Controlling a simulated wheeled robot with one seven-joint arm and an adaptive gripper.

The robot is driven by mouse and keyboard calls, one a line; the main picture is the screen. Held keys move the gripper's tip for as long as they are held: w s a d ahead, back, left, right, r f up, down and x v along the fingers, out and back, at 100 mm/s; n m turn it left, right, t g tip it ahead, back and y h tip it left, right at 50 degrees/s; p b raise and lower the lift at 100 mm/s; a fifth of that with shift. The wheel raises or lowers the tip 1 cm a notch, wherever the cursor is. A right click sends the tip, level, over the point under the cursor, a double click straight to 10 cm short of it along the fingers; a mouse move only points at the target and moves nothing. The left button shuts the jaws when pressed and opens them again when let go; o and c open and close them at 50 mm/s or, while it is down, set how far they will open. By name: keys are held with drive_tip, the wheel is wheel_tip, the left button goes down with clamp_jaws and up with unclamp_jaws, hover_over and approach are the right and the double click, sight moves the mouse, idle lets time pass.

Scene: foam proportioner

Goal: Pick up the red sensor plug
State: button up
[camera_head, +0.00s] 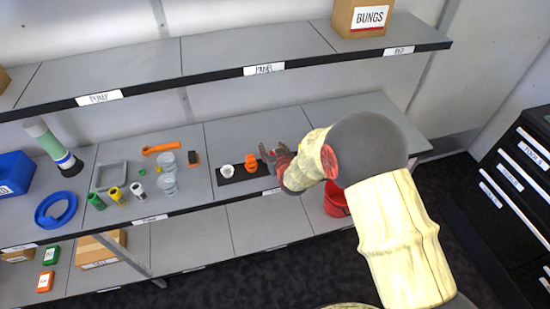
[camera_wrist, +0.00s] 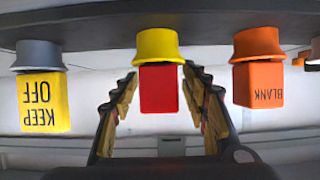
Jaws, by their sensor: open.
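In the wrist view, which appears upside down, a red block (camera_wrist: 160,90) sits on a round yellow base (camera_wrist: 157,45); I take this as the red sensor plug. My gripper (camera_wrist: 160,82) is open, with one finger on each side of the red block in the picture and a gap visible on both sides. I cannot tell whether the fingertips reach past the block in depth.
A grey-based yellow KEEP OFF block (camera_wrist: 43,100) and an orange BLANK block (camera_wrist: 258,82) flank the red one. The orange piece (camera_head: 251,162) and a white cup (camera_head: 227,171) show left of my gripper. An upper shelf (camera_head: 230,60) hangs behind. A red bucket (camera_head: 333,203) is below.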

drive_tip(key=shift+w, duration=0.1)
drive_tip(key=shift+c, duration=1.1)
clamp_jaws()
